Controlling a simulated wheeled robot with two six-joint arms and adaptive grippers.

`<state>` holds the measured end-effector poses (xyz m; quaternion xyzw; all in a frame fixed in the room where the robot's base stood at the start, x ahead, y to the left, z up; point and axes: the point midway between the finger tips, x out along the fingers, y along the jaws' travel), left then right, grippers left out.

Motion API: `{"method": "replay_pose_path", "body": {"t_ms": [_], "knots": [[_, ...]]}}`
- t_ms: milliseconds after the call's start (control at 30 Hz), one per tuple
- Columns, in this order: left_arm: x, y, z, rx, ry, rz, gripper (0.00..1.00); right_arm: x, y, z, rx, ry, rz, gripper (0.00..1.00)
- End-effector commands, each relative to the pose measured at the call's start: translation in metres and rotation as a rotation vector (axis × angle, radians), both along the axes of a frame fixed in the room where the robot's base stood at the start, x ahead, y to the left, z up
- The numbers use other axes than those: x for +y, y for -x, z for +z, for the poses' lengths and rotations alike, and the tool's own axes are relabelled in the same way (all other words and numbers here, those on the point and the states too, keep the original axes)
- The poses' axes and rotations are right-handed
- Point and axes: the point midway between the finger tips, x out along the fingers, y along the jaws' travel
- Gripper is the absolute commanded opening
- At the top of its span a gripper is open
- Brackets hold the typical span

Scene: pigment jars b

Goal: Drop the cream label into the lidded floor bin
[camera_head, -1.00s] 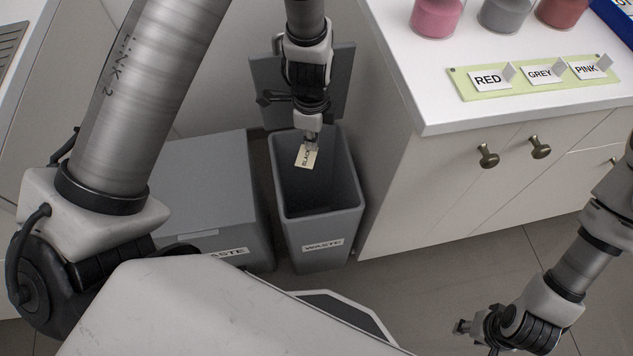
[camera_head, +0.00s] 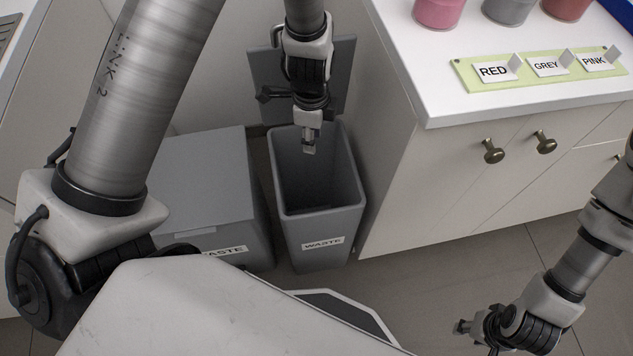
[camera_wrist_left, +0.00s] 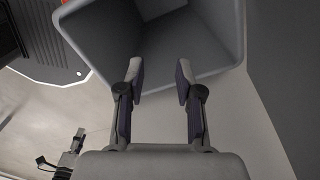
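The grey floor bin (camera_head: 347,215) with a WASTE sign stands open, its lid (camera_head: 345,85) raised behind it. My left gripper (camera_head: 309,146) points down over the bin's mouth. In the left wrist view its two fingers (camera_wrist_left: 160,80) are apart with nothing between them, and the bin's grey wall (camera_wrist_left: 200,45) lies beyond them. The cream label is not visible in either current view; the visible part of the bin's inside is dark and shows no label. My right gripper (camera_head: 464,327) is low at the right, over the floor, and too small to read.
A closed grey box (camera_head: 205,180) with a partly covered WASTE sign stands left of the bin. A white counter (camera_head: 440,105) at right holds several pigment jars and a green strip (camera_head: 520,86) with RED, GREY and PINK labels. Cabinet knobs (camera_head: 493,151) project towards the floor space.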

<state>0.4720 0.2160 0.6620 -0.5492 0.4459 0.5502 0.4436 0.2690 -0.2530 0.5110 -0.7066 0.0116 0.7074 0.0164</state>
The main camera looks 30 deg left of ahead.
Motion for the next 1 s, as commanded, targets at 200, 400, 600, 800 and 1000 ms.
{"method": "replay_pose_path", "body": {"t_ms": [200, 400, 600, 800, 1000], "knots": [[0.000, -0.002, 0.057, -0.007, 0.000, -0.002, 0.35, 0.000, 0.000, 0.000, 0.000, 0.000, 0.000, 0.40], [0.000, -0.001, 0.095, -0.003, -0.001, 0.000, 0.35, 0.000, 0.000, 0.000, 0.000, 0.000, 0.000, 0.40], [0.000, 0.000, 0.104, 0.000, -0.001, 0.000, 0.35, 0.000, 0.000, 0.000, 0.000, 0.000, 0.000, 0.40], [0.000, 0.000, 0.104, 0.000, -0.001, 0.000, 0.35, 0.000, 0.000, 0.000, 0.000, 0.000, 0.000, 0.40], [0.000, 0.000, 0.104, 0.000, -0.001, 0.000, 0.35, 0.000, 0.000, 0.000, 0.000, 0.000, 0.000, 0.40]]}}
